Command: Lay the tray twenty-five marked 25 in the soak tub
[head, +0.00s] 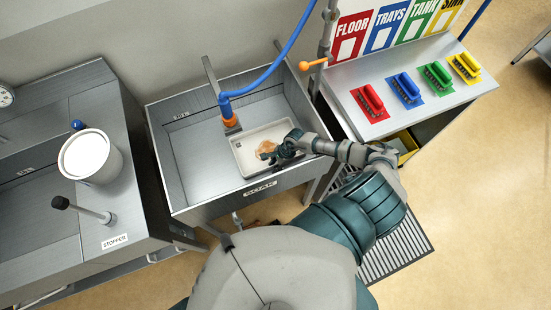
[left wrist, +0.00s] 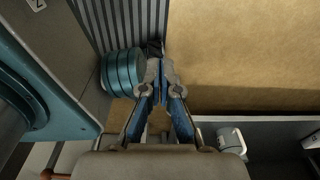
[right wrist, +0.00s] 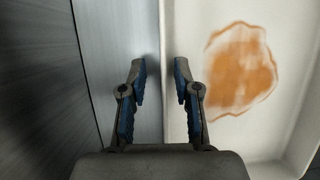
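A white tray (head: 241,157) with an orange-brown stain lies in the soak tub (head: 180,184), the steel basin labelled SOAK. No number can be read on it. My right gripper (head: 266,154) is over the tray's near right part in the head view. In the right wrist view my right gripper (right wrist: 160,82) is open, with one finger on each side of the tray's (right wrist: 183,30) edge line and a gap between them. I cannot tell whether it touches. My left gripper (left wrist: 159,72) looks shut and empty, away from the tub; the head view does not show it.
A blue hose (head: 270,70) with an orange-collared nozzle hangs over the tub. A white bucket (head: 90,157) and a STOPPER lever (head: 85,209) are on the left counter. Several coloured brushes, among them a red one (head: 371,101), lie on the right shelf. A floor grate (head: 398,250) is below.

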